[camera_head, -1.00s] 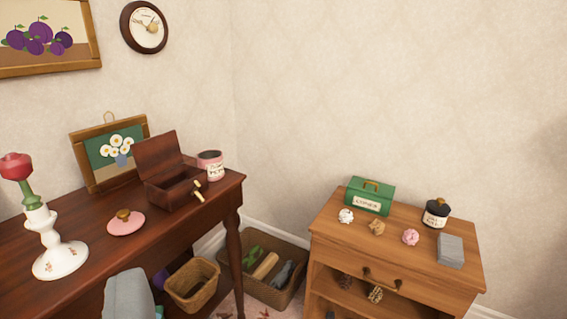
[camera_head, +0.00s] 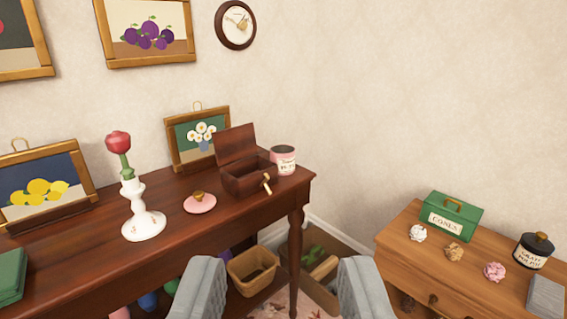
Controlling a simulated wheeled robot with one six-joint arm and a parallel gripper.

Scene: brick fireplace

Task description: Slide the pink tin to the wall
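The pink tin (camera_head: 284,160) stands upright and open-topped near the right end of the dark wooden table (camera_head: 190,232), with a pale label on its front. It is just right of an open wooden box (camera_head: 248,178). A round pink lid (camera_head: 200,203) with a gold knob lies on the table, left of the box. My gripper (camera_head: 281,290) shows its two grey fingers at the bottom edge, wide apart with nothing between them. It is in front of the table, apart from the tin.
A white candlestick (camera_head: 144,224) holding a red flower stands left of the lid. Framed pictures lean at the table's back. A lower cabinet (camera_head: 470,270) at right bears a green box (camera_head: 452,217), crumpled balls and a black jar (camera_head: 533,251). Baskets (camera_head: 253,272) sit below.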

